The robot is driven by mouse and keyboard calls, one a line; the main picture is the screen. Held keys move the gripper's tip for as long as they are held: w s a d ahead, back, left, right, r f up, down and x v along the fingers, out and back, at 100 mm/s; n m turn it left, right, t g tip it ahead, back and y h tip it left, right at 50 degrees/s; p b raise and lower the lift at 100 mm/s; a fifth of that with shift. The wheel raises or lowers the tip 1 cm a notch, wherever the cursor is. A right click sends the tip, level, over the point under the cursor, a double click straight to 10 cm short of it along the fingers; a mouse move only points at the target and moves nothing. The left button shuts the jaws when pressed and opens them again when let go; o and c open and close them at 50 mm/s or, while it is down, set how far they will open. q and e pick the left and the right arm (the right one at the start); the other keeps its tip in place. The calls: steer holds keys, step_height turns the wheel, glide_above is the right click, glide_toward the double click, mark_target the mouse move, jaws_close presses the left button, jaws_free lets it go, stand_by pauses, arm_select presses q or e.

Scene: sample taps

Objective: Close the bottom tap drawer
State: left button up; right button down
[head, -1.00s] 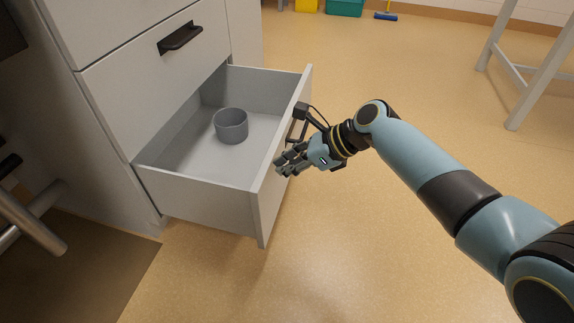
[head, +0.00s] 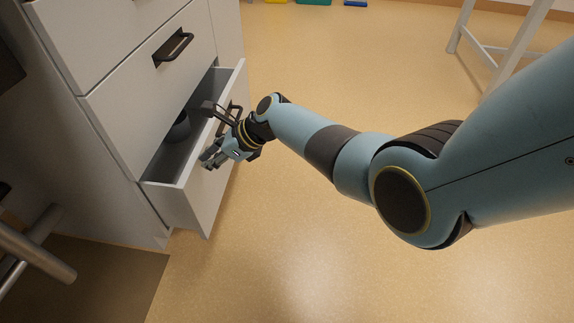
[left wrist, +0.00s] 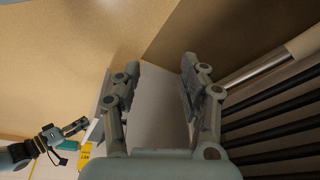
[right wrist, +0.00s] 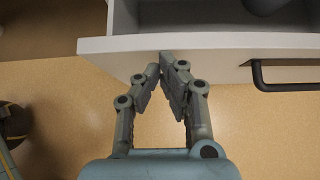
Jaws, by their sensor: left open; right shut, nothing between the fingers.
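The bottom drawer (head: 204,185) is partly open in the head view, sticking out of the grey cabinet (head: 135,110). A grey round cup (head: 179,127) shows partly inside it. My right gripper (head: 209,162) is shut and empty at the drawer's front panel, near its black handle. In the right wrist view the shut fingertips (right wrist: 160,62) are at the lower side of the drawer front (right wrist: 200,43), left of the handle (right wrist: 290,86); whether they touch cannot be told. My left gripper (left wrist: 158,85) is open and empty in the left wrist view; it is not in the head view.
A closed drawer with a black handle (head: 174,47) is above. A white-legged stand (head: 480,45) is at the back right. A dark mat (head: 95,285) lies at the lower left. The tan floor (head: 300,240) before the drawer is clear.

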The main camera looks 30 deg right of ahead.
mark_target(193, 158)
steer(key=a, duration=0.1)
steer(key=w+a, duration=0.2)
steer(key=a, duration=0.1)
steer(key=shift+w+f+b, duration=0.15)
steer(key=shift+w+b, duration=0.1)
steer(key=shift+b, duration=0.15)
arm_select(q)
steer(key=shift+w+d+f+t, duration=0.1)
steer(key=shift+w+f+t, duration=0.6)
steer(key=shift+f, duration=0.1)
arm_select(e)
steer(key=shift+w+a, duration=0.6)
steer(key=shift+a, duration=0.1)
